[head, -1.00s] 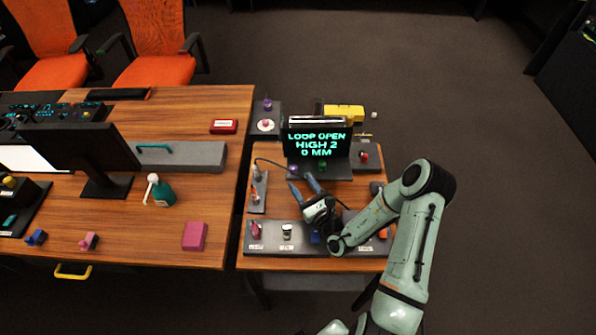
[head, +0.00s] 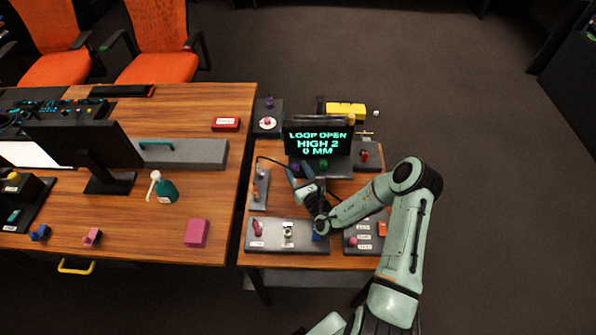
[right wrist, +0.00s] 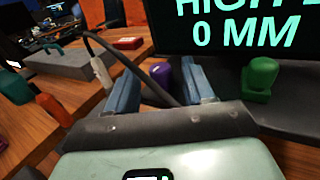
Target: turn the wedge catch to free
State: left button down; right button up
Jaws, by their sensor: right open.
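My right gripper (head: 300,171) is open over the small side table, just in front of the display. In the right wrist view, a purple knob (right wrist: 161,73) shows between its fingers, beyond them; I see no contact. A green knob (right wrist: 262,76) stands to the right of the fingers, below the screen; it also shows in the head view (head: 322,166). I cannot tell for sure which fitting is the wedge catch; the labels are too small to read. My left gripper is out of view.
The display (head: 318,143) reads LOOP OPEN, HIGH 2, 0 MM. A front panel (head: 272,244) carries a pink knob (head: 257,229) and other controls. A black cable and a white-and-orange fitting (head: 256,190) lie left of the gripper. A yellow block (head: 345,109) is behind.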

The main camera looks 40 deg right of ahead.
aim_at(299, 176)
jog(key=shift+c, duration=0.4)
grip_shut()
jog(key=shift+d+n+y, duration=0.15)
jog(key=shift+n+y, duration=0.45)
jog(key=shift+y, duration=0.3)
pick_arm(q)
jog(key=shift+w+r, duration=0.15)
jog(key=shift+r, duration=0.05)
pick_arm(e)
jog(key=shift+y, duration=0.3)
jog(key=shift+o, duration=0.4)
grip_release()
jog(key=shift+s, duration=0.1)
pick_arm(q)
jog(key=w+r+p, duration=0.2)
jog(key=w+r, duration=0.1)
pick_arm(e)
notch_tip(299, 176, up, 20)
